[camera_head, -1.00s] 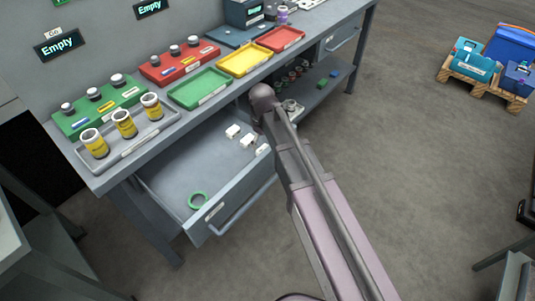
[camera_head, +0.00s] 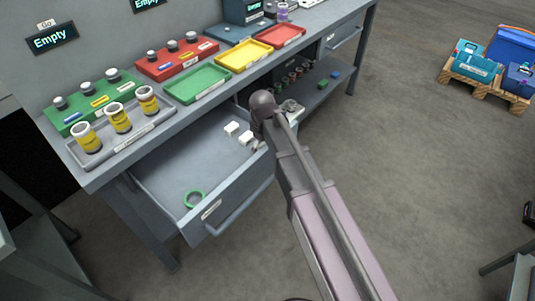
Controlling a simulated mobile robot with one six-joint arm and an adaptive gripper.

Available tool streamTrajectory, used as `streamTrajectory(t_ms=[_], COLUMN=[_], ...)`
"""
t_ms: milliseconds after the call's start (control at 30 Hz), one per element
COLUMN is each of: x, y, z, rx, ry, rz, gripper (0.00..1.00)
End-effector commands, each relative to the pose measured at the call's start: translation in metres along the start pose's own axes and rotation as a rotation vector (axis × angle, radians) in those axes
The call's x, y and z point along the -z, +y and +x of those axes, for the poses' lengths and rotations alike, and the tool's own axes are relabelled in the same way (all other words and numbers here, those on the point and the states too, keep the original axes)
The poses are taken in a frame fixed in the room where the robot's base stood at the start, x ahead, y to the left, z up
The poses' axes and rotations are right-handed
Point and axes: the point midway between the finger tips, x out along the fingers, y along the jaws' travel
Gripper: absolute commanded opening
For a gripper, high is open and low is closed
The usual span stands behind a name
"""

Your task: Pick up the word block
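Two small white blocks lie in the open grey drawer (camera_head: 165,178), towards its far right corner: one white block (camera_head: 231,128) and, just right of it, another white block (camera_head: 246,138). Any word on them is too small to read, so I cannot tell which is the word block. My arm reaches up from the lower right, and its dark rounded joint is close to the right of the blocks. A small grey part shows beside the arm at the drawer's right edge; I cannot tell whether it belongs to my gripper. The gripper's fingers are not clearly visible.
A green ring (camera_head: 195,199) lies in the drawer's front. Above are a grey tray (camera_head: 128,143) with yellow-banded jars and green (camera_head: 197,84), yellow (camera_head: 244,55) and red (camera_head: 281,36) trays. A lower shelf (camera_head: 318,92) holds small items.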

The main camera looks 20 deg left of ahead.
Motion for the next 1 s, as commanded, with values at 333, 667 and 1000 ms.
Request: streamTrajectory(t_ms=[333,667,1000], x=[0.0001,0.0003,0.0004], y=[-0.0002,-0.0004,-0.0005], z=[0.0025,0.0025,0.0025], rx=[0.0,0.0,0.0], ry=[0.0,0.0,0.0], rz=[0.0,0.0,-0.001], gripper=[1.0,1.0,0.24])
